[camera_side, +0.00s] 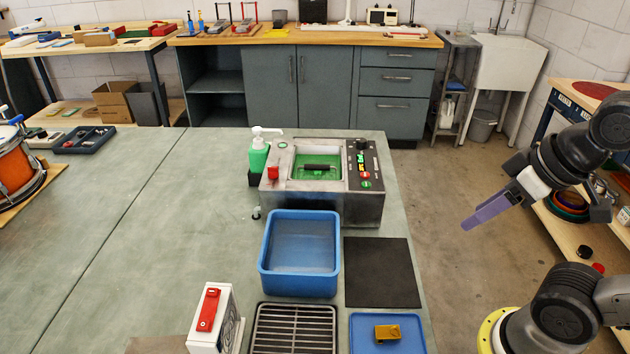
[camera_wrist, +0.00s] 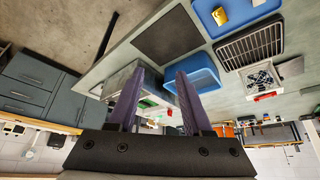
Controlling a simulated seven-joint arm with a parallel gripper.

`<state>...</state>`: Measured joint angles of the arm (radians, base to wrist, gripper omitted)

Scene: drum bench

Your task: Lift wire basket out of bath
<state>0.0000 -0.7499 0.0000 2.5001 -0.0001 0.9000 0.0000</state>
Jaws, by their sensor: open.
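The metal bath (camera_side: 320,207) stands at the far right part of the bench in the side view, with a green-looking basin. A dark bar (camera_side: 319,167) lies across the basin and may be the handle of the wire basket; the mesh is too small to make out. My gripper (camera_side: 468,224) is in the air right of the bench, well apart from the bath. In the wrist view, my gripper (camera_wrist: 164,73) has its two purple fingers spread with nothing between them. The bath (camera_wrist: 119,82) is partly hidden behind the fingers there.
A blue tub (camera_side: 299,283) stands just in front of the bath. A black mat (camera_side: 382,272), a wire rack (camera_side: 293,330) and a blue tray (camera_side: 364,341) lie nearer. A green pump bottle (camera_side: 259,157) is beside the bath's left. The bench's left middle is clear.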

